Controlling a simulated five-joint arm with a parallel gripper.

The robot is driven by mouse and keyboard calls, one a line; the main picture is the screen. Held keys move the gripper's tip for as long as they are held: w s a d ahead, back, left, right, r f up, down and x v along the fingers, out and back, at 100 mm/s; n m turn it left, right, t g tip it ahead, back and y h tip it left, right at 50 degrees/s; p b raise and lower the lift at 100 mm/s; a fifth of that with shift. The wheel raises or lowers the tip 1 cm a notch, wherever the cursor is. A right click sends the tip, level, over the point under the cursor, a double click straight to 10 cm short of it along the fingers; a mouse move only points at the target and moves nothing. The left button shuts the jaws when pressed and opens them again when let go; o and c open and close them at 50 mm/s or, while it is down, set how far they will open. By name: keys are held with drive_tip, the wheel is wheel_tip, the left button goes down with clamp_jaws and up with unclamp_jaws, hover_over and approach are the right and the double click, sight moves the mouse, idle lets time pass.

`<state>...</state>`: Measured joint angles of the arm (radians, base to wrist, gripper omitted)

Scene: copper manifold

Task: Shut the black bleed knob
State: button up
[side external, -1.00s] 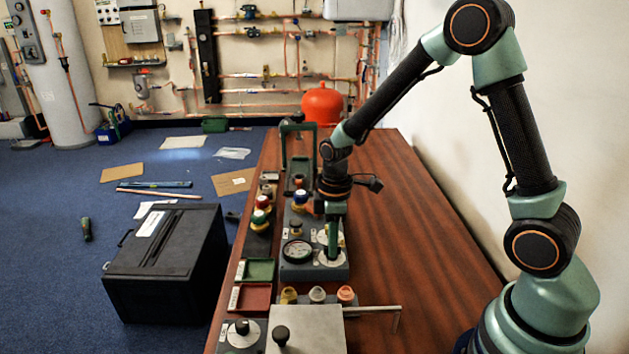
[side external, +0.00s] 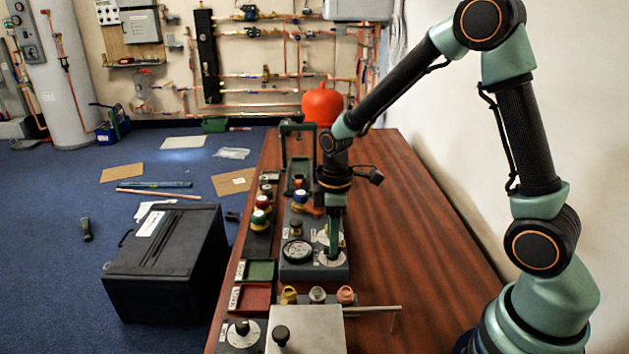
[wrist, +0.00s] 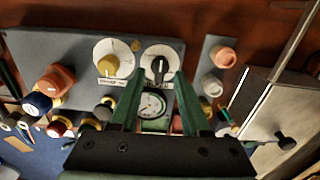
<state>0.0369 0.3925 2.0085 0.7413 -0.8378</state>
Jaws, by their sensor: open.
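A black knob (wrist: 160,68) with a pale pointer line stands on a round white dial (wrist: 148,50) in the wrist view. I take it as the bleed knob. My gripper (wrist: 158,74) is open, with one green finger on each side of the knob. I cannot tell whether the fingers touch it. In the side view my gripper (side external: 333,255) points straight down over the white dial (side external: 322,261) at the near right of the grey panel (side external: 300,272). The fingers hide the knob there.
A yellow knob (wrist: 107,66) on a second white dial stands left of the black one in the wrist view. A pressure gauge (side external: 296,251) sits beside my gripper. A metal box (side external: 306,330) with a rod is nearer. The table's right side is clear.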

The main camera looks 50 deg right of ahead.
wheel_tip(320, 180, up, 10)
drive_tip(key=shift+r, duration=0.2)
idle(0.3)
drive_tip(key=s+a+r+m+t, duration=0.1)
drive_tip(key=s+r+m+t, duration=0.4)
drive_tip(key=s+r+m, duration=0.2)
drive_tip(key=s+m, duration=0.2)
drive_tip(key=shift+s+a+r+t, duration=0.15)
drive_tip(key=shift+s+a+t, duration=0.05)
drive_tip(key=shift+s+t, duration=0.15)
idle(0.6)
